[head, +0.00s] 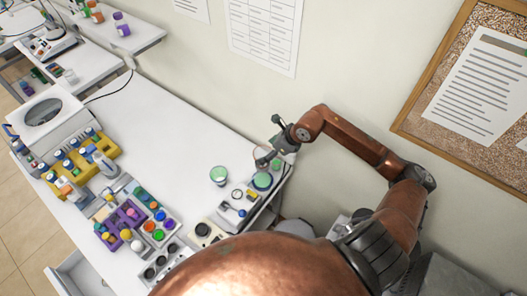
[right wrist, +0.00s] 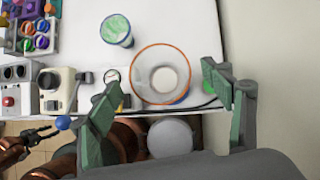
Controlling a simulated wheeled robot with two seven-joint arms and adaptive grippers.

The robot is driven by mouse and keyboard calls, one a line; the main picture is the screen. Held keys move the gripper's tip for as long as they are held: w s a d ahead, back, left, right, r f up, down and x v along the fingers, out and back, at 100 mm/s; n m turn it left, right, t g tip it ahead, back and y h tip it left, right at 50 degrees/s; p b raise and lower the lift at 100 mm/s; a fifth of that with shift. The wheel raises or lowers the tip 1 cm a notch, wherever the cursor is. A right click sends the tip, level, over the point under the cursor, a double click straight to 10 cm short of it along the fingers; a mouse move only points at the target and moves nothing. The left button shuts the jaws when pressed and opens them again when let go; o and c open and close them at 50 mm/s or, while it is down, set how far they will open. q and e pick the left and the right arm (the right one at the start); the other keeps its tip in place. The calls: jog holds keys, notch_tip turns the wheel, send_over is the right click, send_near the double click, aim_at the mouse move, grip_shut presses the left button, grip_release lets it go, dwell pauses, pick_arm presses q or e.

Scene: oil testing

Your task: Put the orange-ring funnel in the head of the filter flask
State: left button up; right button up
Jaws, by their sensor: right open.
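The orange-ring funnel (right wrist: 147,67) shows from above in the right wrist view, a pale cone with a thin orange rim. It lies between the spread fingers of my right gripper (right wrist: 165,112), with space to both sides. A blue edge shows just below the funnel; I cannot tell if the funnel rests on that part. The filter flask is not clearly made out. My left gripper (right wrist: 40,134) is small at the lower left of the right wrist view.
A beaker with green content (head: 219,176) stands left of the right gripper. Racks of coloured vials fill the table's left side. The wall is close behind; the middle tabletop is clear.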

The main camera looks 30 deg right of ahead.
jog(key=p+v, duration=0.2)
jog(key=v, duration=0.6)
jog(key=shift+s+r+p, duration=0.2)
jog(key=shift+r+p, duration=0.1)
jog(key=shift+d, duration=0.1)
